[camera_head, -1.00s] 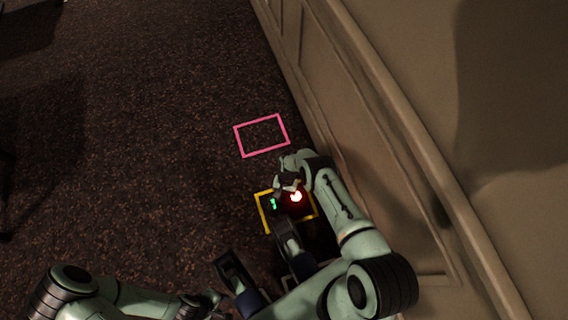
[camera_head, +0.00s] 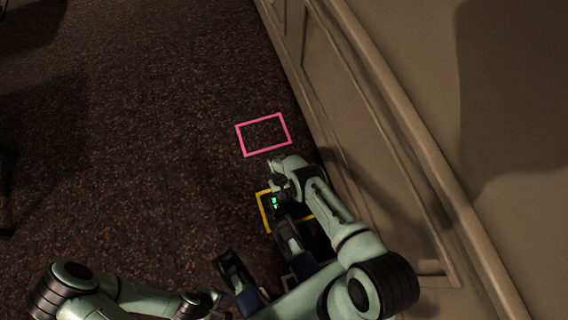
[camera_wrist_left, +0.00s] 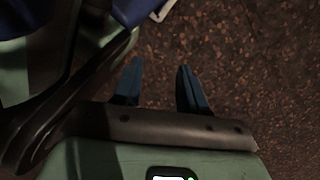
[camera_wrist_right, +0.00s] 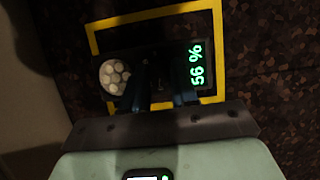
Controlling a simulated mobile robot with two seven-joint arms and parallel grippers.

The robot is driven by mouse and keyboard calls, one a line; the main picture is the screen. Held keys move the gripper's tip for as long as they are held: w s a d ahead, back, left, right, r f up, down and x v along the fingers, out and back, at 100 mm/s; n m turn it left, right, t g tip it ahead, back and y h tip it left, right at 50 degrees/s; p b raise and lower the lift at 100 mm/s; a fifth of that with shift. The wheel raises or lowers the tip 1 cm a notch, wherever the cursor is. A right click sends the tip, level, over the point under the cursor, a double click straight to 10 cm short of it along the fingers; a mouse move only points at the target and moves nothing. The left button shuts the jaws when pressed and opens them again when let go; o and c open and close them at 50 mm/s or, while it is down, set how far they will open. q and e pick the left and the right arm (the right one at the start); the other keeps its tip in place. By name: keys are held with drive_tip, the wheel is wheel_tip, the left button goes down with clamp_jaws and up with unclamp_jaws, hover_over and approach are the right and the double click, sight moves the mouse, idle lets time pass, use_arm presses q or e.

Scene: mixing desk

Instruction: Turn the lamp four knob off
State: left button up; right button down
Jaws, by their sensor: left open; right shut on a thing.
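The dark lamp panel sits inside a yellow square outline (camera_head: 264,214). Its green display (camera_wrist_right: 197,65) reads 56 % in the right wrist view; it also shows as a green glow in the head view (camera_head: 274,203). A pale, clustered round lamp (camera_wrist_right: 115,76) is left of the display and looks unlit. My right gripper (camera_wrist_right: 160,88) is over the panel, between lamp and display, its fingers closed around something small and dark. The knob is mostly hidden there. My left gripper (camera_wrist_left: 160,85) is open and empty above the carpet.
A pink square outline (camera_head: 240,141) lies on the carpet beyond the yellow one. A panelled wall (camera_head: 365,140) runs close along the right side of my right arm. The brown carpet (camera_head: 140,130) to the left is clear.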

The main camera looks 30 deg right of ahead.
idle(0.3)
drive_tip(key=c, duration=0.9)
unclamp_jaws()
use_arm(q)
drive_tip(key=w+r+t+p, duration=0.2)
drive_tip(key=w+r+p, duration=0.1)
drive_tip(key=w, duration=0.2)
drive_tip(key=shift+w+d, duration=0.35)
use_arm(e)
drive_tip(key=v, duration=1.3)
drive_tip(key=shift+w+r, duration=0.1)
